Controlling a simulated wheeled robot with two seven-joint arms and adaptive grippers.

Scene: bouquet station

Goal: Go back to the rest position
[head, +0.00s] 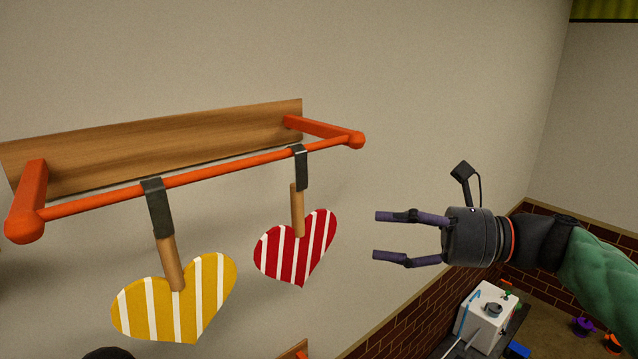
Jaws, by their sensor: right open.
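My right gripper (378,235) comes in from the right on a green-sleeved arm. Its two purple fingers are apart and empty, pointing left. It is to the right of a red heart with white stripes (288,247), with a gap between them. My left gripper is not in view.
An orange rail (225,177) on a wooden wall board (230,127) holds the red heart and a yellow striped heart (190,300) by dark hooks. A white box (484,312) and small coloured items lie low at the right. The wall above the gripper is clear.

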